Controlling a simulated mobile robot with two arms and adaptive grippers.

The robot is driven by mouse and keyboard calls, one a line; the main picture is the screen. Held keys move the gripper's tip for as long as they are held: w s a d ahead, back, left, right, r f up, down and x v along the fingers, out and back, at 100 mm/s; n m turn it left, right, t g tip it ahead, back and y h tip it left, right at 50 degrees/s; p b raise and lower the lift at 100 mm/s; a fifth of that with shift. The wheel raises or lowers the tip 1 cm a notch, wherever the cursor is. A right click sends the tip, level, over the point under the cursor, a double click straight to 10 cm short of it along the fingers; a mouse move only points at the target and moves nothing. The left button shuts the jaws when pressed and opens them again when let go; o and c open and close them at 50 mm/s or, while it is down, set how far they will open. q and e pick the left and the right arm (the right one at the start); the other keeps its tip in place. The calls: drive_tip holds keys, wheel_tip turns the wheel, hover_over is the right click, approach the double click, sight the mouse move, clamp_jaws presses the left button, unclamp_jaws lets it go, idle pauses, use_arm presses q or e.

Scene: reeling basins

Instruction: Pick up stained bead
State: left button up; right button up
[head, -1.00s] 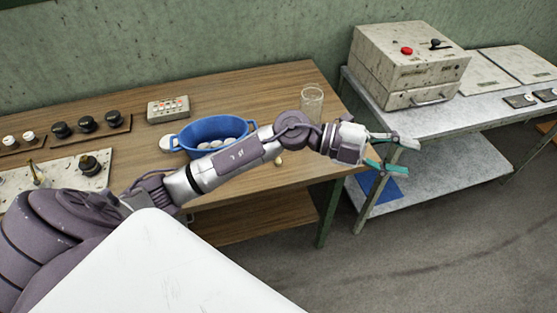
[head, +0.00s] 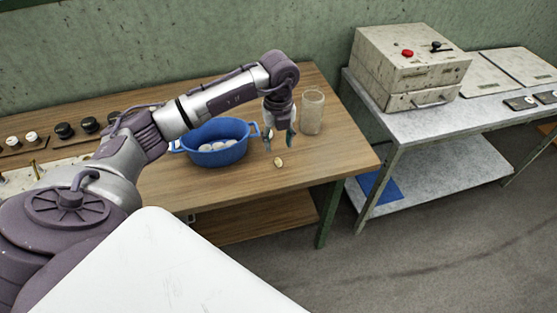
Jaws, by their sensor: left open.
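A small yellowish bead (head: 279,162), probably the stained one, lies on the wooden table (head: 335,160) near its front edge. My left gripper (head: 279,146) points down just above and behind the bead, open and apart from it. Several white beads (head: 218,146) lie in the blue two-handled basin (head: 215,156) to the left of the gripper. My right gripper is not in view.
A clear glass (head: 312,112) stands close to the right of my left gripper. Knobs (head: 64,130) sit at the table's left. A metal table (head: 430,125) with a beige machine (head: 408,65) stands right, across a gap. Table is bare right of the bead.

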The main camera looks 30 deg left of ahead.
sight(279, 160)
use_arm(q)
wheel_tip(279, 160, down, 2)
drive_tip(key=shift+f, duration=0.25)
drive_tip(key=shift+f+p, duration=0.35)
drive_tip(key=shift+p, duration=0.1)
wheel_tip(279, 160, down, 4)
drive_tip(key=shift+r+p, duration=0.2)
drive_tip(key=shift+p, duration=0.4)
drive_tip(key=shift+w+f, duration=0.1)
drive_tip(key=shift+f, duration=0.25)
drive_tip(key=shift+c, duration=0.3)
drive_tip(key=c, duration=0.7)
